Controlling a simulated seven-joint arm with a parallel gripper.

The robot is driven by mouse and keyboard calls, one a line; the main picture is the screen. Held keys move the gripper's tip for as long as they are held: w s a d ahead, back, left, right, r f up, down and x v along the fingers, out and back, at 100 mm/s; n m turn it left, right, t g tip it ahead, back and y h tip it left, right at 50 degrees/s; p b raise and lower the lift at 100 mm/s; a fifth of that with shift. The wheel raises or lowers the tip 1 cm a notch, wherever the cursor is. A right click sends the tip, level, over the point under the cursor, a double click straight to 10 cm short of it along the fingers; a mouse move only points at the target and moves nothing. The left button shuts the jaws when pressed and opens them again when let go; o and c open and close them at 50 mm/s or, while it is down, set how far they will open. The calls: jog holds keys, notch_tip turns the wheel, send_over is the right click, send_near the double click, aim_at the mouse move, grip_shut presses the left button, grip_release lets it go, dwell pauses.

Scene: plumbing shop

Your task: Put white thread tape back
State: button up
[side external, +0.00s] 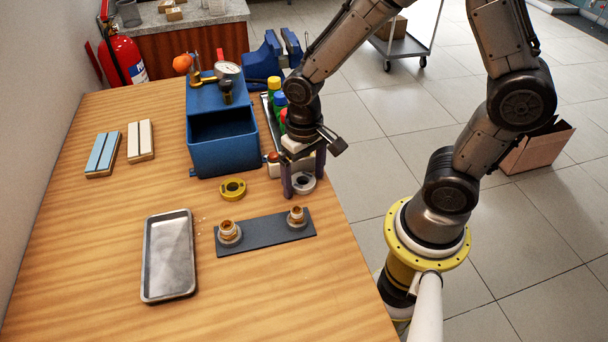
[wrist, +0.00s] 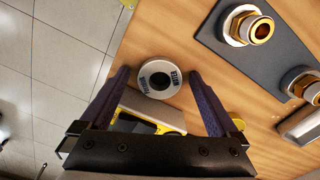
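The white thread tape (side external: 309,186) is a small white roll with a dark centre hole. It lies flat on the wooden table near its right edge. In the wrist view the roll (wrist: 144,83) shows dark lettering on its face. My gripper (side external: 303,188) points down over it, with its two purple fingers apart on either side of the roll. In the wrist view my gripper (wrist: 158,75) is open and the roll lies between the fingertips, with visible gaps. A yellow tape roll (side external: 224,190) lies to its left.
A blue bin (side external: 225,158) stands behind the yellow roll. A dark plate (side external: 262,236) with two brass fittings lies in front, beside an empty metal tray (side external: 168,275). Colored bottles (side external: 274,84) stand behind my gripper. The table's front left is clear.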

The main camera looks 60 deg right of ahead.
aim_at(304, 181)
jog(key=shift+r, duration=0.1)
notch_tip(304, 181, up, 12)
jog(key=s+d+r+n+t, duration=0.1)
jog(key=s+r+n+t, duration=0.1)
jog(key=s, duration=0.3)
jog(key=s+d+r+n+t, duration=0.1)
jog(key=s+r+n+t, duration=0.1)
jog(key=s, duration=0.3)
jog(key=shift+s+d+r+t, duration=0.25)
jog(key=shift+s+r+t, duration=0.05)
jog(key=shift+r+t, duration=0.55)
